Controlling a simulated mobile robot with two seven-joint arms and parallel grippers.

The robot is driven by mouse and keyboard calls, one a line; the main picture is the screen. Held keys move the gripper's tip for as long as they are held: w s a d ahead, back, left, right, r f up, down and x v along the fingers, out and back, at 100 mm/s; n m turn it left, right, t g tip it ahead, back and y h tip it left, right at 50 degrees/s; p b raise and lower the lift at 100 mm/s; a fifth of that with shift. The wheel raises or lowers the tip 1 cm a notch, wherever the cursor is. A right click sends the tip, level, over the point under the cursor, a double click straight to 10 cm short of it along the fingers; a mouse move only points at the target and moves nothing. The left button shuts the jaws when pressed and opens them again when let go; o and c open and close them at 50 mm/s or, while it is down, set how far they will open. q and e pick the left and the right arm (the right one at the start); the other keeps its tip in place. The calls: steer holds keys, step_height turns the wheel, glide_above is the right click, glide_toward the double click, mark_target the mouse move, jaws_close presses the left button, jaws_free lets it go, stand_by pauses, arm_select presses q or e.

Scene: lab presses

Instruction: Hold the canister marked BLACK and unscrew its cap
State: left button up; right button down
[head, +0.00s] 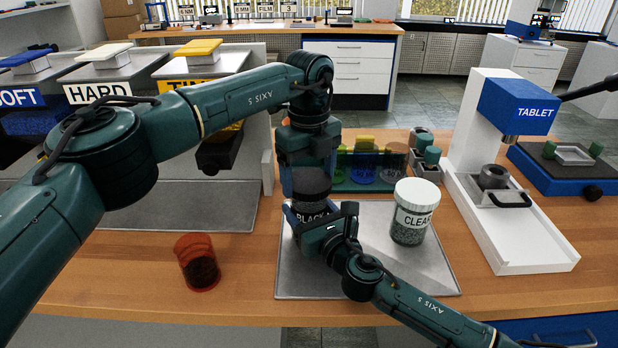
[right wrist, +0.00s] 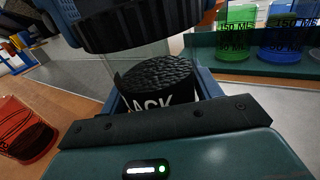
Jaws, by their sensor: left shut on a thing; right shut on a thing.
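The canister marked BLACK (head: 312,217) stands upright on the grey tray (head: 300,284), its label partly covered. My right gripper (head: 318,221) is shut around its body from the front. In the right wrist view the canister (right wrist: 160,80) shows dark granules behind a clear wall, with "ACK" readable. My left gripper (head: 311,178) comes down from above and is shut on the black ribbed cap (head: 312,187). The cap (right wrist: 150,22) sits above the granules in the right wrist view, with clear wall between. I cannot tell how far it is turned.
The CLEAR canister (head: 414,212) with a white cap stands close on the right. A red transparent cup (head: 197,262) with dark contents is on the left. Coloured beakers (head: 364,168) stand behind. The TABLET press (head: 515,150) is at right.

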mark_target(309, 180)
arm_select(q)
steer(key=shift+r, duration=0.4)
steer(key=shift+r, duration=2)
arm_select(e)
steer(key=shift+c, duration=1.2)
jaws_free()
